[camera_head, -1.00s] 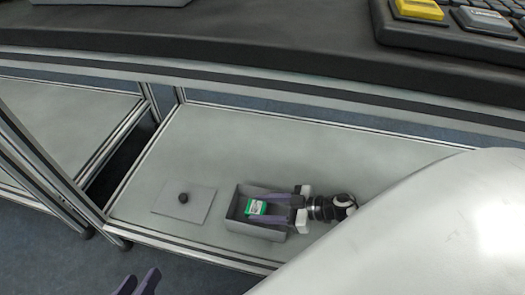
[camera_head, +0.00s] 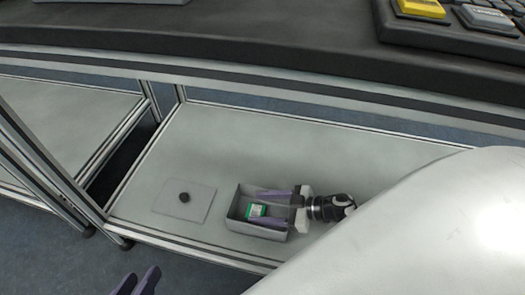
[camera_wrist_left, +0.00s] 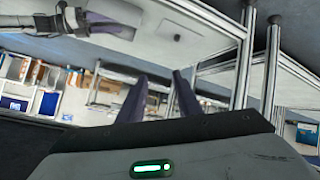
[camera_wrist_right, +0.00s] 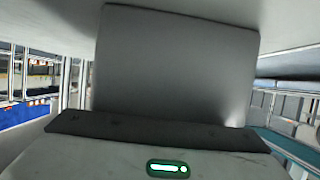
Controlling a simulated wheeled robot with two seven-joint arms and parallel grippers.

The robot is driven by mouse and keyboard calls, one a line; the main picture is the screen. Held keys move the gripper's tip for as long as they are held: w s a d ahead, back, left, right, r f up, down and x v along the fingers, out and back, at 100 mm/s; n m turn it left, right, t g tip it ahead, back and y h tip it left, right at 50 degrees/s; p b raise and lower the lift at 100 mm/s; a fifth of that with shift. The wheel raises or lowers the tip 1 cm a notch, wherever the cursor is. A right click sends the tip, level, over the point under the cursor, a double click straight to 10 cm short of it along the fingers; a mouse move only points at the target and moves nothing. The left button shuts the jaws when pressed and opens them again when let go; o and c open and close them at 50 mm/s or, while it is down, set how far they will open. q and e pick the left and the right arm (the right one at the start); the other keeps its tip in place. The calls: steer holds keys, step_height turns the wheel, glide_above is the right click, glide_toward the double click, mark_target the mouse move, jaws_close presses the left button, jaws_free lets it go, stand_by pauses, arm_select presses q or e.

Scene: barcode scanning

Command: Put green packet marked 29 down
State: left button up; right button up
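The green packet (camera_head: 257,211) lies inside a grey open-topped box (camera_head: 240,226) on the lower shelf in the head view; its number is too small to read. My right gripper (camera_head: 258,206) reaches into the box from the right. Its purple fingers are spread apart, one on each side of the packet, and no longer pinch it. In the right wrist view a grey wall fills the middle and hides the fingers and the packet. My left gripper (camera_wrist_left: 158,98) is empty, with its two fingers apart; it also shows at the bottom left of the head view.
A flat grey lid (camera_head: 186,199) with a dark knob lies on the shelf left of the box. The shelf (camera_head: 290,145) behind the box is clear. A dark worktop edge (camera_head: 250,45) runs above, and metal frame posts stand at the left.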

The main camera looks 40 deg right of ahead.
arm_select(q)
steer(key=shift+f, duration=0.1)
arm_select(e)
steer(key=shift+s+a+f, duration=0.15)
steer(key=shift+s+f, duration=0.3)
steer(key=shift+s, duration=0.1)
steer(key=shift+r, duration=0.25)
steer(key=shift+s+d+r+p, duration=0.75)
steer(key=shift+s+d+r, duration=0.2)
steer(key=shift+r, duration=0.15)
arm_select(q)
steer(key=shift+s+a+f+g+y+p, duration=0.15)
steer(key=shift+a+f+g+y+p, duration=0.25)
steer(key=shift+a+f+p, duration=0.3)
steer(key=shift+s+a+f+g+y+p, duration=0.15)
steer(key=shift+a+f+g+y+p, duration=0.3)
steer(key=shift+f, duration=0.45)
arm_select(e)
steer(key=v, duration=0.8)
steer(key=shift+s+d+r, duration=0.15)
steer(key=shift+d+r, duration=0.1)
steer(key=shift+d, duration=0.05)
